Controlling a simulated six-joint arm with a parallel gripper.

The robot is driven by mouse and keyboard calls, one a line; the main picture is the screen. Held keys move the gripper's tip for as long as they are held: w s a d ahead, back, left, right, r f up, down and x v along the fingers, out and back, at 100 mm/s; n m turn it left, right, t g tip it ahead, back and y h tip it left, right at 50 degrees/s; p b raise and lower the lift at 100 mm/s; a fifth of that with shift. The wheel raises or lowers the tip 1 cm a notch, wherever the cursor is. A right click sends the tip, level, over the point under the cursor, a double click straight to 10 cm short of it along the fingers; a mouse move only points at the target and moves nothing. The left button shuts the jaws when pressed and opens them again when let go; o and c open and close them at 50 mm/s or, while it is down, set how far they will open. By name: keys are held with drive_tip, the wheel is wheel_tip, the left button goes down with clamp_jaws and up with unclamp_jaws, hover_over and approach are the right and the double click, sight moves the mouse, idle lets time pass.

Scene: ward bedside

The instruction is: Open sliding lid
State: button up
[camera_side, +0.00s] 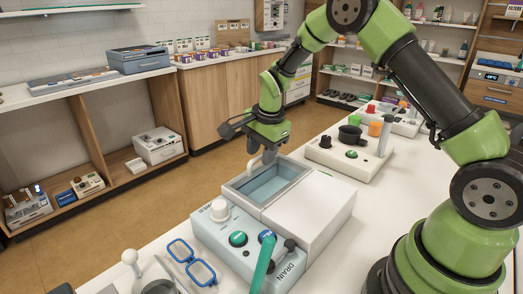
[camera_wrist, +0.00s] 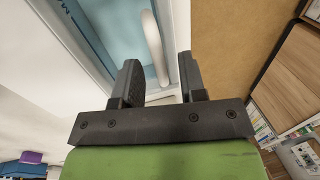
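The bath box (camera_side: 228,191) has a grey rim around a pale blue area (camera_side: 275,184), which also fills part of the wrist view (camera_wrist: 112,30). A flat white cover (camera_side: 312,205) lies beside this area on the right. I cannot tell whether the blue area is a clear lid or the open inside. A pale rounded handle (camera_wrist: 155,48) stands at its edge and shows partly in the side view (camera_side: 253,165). My gripper (camera_wrist: 159,60) is open above that edge. In the wrist view the handle lies between its two dark fingers, with gaps on both sides; contact is not visible.
In front is a control panel with a white knob (camera_side: 220,210), a green button (camera_side: 238,239) and a teal stick-shaped thing (camera_side: 262,264). Another white device (camera_side: 350,155) with a black pot stands behind on the right.

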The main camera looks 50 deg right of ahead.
drive_tip(key=shift+c, duration=0.5)
clamp_jaws()
hover_over(296, 190)
drive_tip(key=shift+o, duration=0.5)
unclamp_jaws()
wheel_tip(296, 190, up, 10)
drive_tip(key=s, duration=0.2)
